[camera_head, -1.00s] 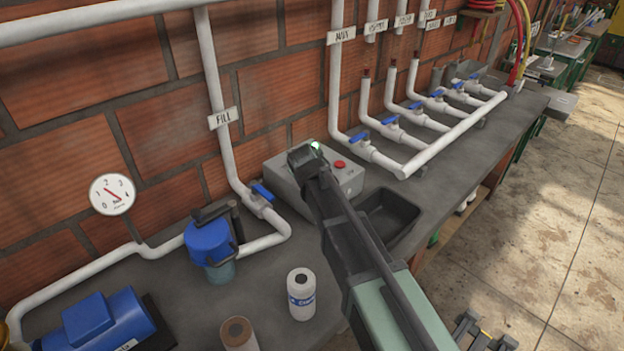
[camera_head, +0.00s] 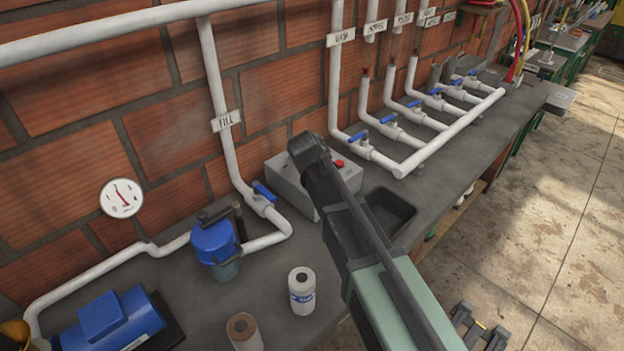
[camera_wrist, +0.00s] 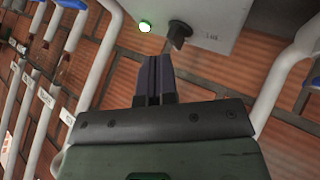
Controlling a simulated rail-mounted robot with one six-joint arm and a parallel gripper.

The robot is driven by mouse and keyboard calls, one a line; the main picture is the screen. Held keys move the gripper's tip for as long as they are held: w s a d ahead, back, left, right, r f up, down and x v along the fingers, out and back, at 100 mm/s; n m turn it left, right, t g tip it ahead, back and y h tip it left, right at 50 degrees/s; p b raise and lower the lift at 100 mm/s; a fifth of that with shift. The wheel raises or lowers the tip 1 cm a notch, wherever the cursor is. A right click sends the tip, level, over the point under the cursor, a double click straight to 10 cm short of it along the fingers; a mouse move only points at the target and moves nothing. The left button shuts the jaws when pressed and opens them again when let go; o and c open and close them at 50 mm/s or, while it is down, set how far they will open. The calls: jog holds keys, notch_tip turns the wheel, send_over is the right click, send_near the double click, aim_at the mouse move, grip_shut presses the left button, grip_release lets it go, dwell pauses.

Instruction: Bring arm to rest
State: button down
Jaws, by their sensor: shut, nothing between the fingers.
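My gripper shows in the wrist view (camera_wrist: 157,65), with its two dark fingers together and nothing between them. Ahead of it there is a grey control box (camera_wrist: 210,22) with a lit green light (camera_wrist: 145,27) and a dark switch knob (camera_wrist: 178,34). The fingertips point toward the knob; I cannot tell how far apart they are. In the head view my arm reaches up from the lower right, and its dark end stands in front of the grey box (camera_head: 290,185), hiding the green light. The fingers cannot be made out there.
A row of blue-handled valves (camera_head: 388,118) and a dark basin (camera_head: 390,212) lie behind and right. Open floor (camera_head: 540,220) is at right.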

dwell(0.3)
jog(key=shift+s+d+f, duration=0.1)
jog(key=shift+s+f, duration=0.1)
jog(key=shift+s, duration=0.05)
jog(key=s, duration=0.1)
jog(key=s+f+m+g, duration=0.1)
jog(key=s+d+g, duration=0.1)
jog(key=shift+s+f+h, duration=0.3)
jog(key=s+d+f+m+g, duration=0.1)
jog(key=s+d+m+g, duration=0.2)
jog(key=s+d, duration=0.6)
jog(key=s+d+f+m+g+y, duration=0.1)
jog(key=s+d+m+g, duration=0.3)
jog(key=s+d, duration=0.6)
jog(key=s+f, duration=0.1)
jog(key=s, duration=0.3)
jog(key=shift+f, duration=0.1)
